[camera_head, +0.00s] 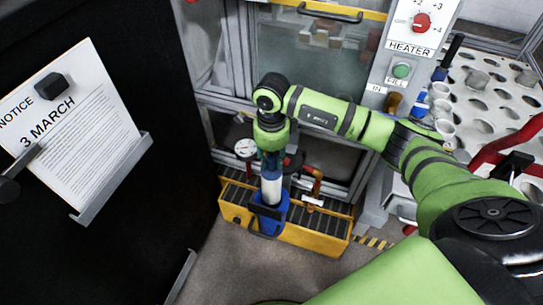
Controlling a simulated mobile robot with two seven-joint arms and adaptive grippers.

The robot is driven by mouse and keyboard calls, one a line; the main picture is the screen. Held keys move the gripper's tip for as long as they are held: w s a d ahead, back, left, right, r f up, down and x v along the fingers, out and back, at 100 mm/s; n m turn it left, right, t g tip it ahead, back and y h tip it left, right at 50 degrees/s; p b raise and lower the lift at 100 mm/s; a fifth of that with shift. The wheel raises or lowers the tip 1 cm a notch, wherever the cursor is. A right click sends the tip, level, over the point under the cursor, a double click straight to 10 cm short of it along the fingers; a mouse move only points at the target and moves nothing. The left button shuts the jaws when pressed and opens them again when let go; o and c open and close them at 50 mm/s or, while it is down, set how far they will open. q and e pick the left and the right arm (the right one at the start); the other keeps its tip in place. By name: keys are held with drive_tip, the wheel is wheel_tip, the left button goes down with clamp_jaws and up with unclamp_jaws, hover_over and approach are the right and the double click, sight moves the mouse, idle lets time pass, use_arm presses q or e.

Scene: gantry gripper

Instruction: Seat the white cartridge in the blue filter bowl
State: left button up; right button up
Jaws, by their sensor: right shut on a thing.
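The white cartridge (271,190) is upright in the middle of the view, below my right wrist. My right gripper (272,169) points down and is shut on the cartridge's upper part; its fingers are small and partly shaded. The blue filter bowl (270,226) is directly below the cartridge, at the front of the yellow-edged tray. The cartridge's lower end meets the bowl's opening in the picture. A dark piece hides part of that junction, so I cannot tell how deep the cartridge sits. My left gripper is not in view.
A round gauge (246,149) and copper-coloured piping (317,184) stand close beside the gripper. The yellow tray (310,238) has a dark grating. A heater panel (408,45) and a perforated bench (490,90) are at right. A black cabinet with a notice (75,125) fills the left.

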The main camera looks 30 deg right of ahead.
use_arm(q)
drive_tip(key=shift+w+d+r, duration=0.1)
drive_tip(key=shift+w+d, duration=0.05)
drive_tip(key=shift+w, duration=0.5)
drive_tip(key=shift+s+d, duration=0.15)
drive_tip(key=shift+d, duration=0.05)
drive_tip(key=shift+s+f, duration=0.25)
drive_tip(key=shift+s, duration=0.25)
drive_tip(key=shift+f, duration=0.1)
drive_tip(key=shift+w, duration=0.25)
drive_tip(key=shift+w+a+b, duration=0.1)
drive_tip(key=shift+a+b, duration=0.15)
drive_tip(key=shift+b, duration=0.05)
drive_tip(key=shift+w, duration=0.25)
idle(0.4)
